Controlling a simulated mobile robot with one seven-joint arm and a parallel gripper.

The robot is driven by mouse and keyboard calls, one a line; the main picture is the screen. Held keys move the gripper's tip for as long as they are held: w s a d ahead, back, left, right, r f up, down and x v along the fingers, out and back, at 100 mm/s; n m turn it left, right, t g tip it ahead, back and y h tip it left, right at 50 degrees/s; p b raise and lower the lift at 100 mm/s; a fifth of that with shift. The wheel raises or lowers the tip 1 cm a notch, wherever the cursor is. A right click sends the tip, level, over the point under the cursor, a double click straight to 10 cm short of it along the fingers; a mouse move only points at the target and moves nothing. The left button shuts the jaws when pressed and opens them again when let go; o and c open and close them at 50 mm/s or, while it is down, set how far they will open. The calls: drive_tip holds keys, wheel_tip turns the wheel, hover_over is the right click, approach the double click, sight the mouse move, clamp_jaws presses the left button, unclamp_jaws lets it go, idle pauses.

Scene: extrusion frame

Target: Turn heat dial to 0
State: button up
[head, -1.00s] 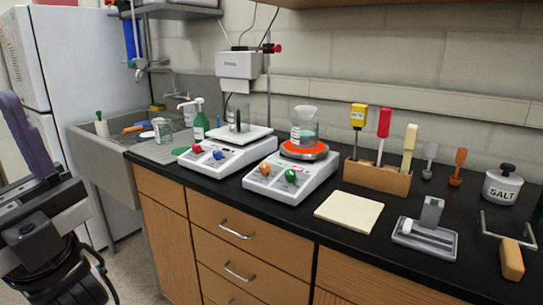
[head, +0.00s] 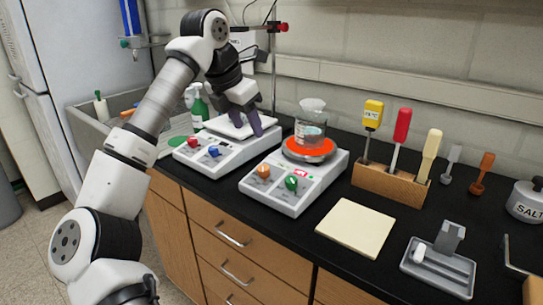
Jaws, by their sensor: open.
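The right hot plate (head: 283,201) has a glowing orange top plate (head: 308,148). A glass beaker (head: 310,128) with clear liquid stands on it. Its front panel carries an orange dial (head: 264,171), a green dial (head: 291,183) and a small lit red display (head: 301,174). Which dial is for heat and what the markings say are too small to read. My gripper (head: 247,125) is open, with its purple fingers over the left hot plate's white top, up and left of the orange dial. It appears empty and apart from both dials.
The left hot plate (head: 208,158) has a red dial (head: 193,142) and a blue dial (head: 214,152). A metal stand rod (head: 273,75) rises behind. A wooden tool holder (head: 388,184), pale pad (head: 355,227) and grey tray (head: 438,268) stand to the right. A sink is behind my arm.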

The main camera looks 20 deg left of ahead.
sight(263, 168)
drive_tip(key=p+x, duration=0.1)
drive_tip(key=x, duration=0.6)
drive_tip(key=p+x, duration=0.1)
drive_tip(key=x, duration=0.5)
drive_tip(key=shift+a+f, duration=0.15)
drive_tip(key=shift+f, duration=0.25)
drive_tip(key=shift+c, duration=0.3)
drive_tip(key=c, duration=0.9)
